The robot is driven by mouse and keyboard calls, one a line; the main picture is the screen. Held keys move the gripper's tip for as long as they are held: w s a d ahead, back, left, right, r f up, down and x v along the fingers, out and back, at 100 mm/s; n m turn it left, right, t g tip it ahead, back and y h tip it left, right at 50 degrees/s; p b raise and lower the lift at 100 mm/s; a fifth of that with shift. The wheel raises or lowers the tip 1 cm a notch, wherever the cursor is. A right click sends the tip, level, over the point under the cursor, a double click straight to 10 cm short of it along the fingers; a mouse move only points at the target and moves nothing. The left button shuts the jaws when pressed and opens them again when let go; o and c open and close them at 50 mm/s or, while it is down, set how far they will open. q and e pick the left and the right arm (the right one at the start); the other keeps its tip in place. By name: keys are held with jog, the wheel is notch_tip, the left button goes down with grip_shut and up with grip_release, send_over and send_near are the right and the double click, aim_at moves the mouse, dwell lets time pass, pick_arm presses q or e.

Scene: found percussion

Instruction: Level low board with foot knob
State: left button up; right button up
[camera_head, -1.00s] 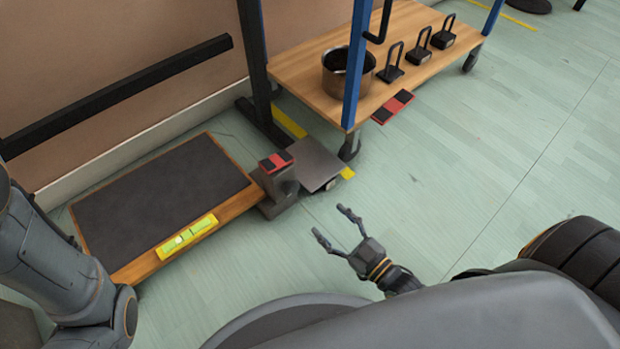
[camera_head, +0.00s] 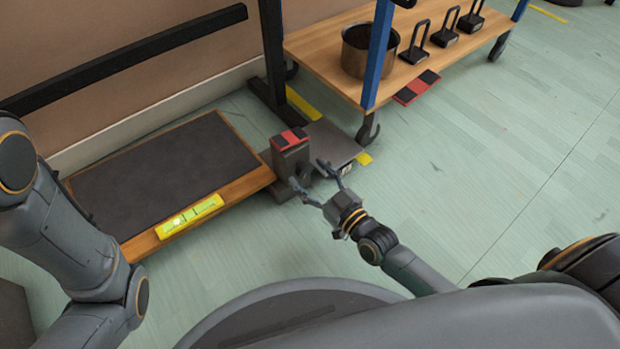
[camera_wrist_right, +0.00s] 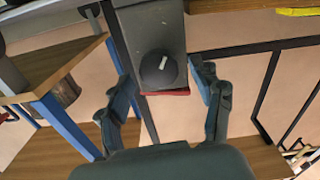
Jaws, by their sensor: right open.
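The low board (camera_head: 150,165) has a dark top and a wooden edge and lies on the floor at the left. A yellow spirit level (camera_head: 190,216) sits on its front edge; the bubble is too small to read. A grey block (camera_head: 291,160) with a red-and-black top stands at the board's right end. In the right wrist view a dark round knob (camera_wrist_right: 158,72) with a white mark sits on this block. My right gripper (camera_head: 310,176) is open in front of the block. In the wrist view its fingers stand either side of the knob, apart from it. My left gripper is out of view.
A grey plate (camera_head: 335,143) lies just behind the block. A wheeled wooden shelf (camera_head: 330,58) with blue posts holds a metal pot (camera_head: 357,62) and several black-handled weights (camera_head: 414,55). The floor (camera_head: 490,160) at the right is clear.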

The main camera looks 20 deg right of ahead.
jog(key=shift+w, duration=0.25)
jog(key=c, duration=1.1)
dwell(0.6)
jog(key=o, duration=1.1)
jog(key=v, duration=1.2)
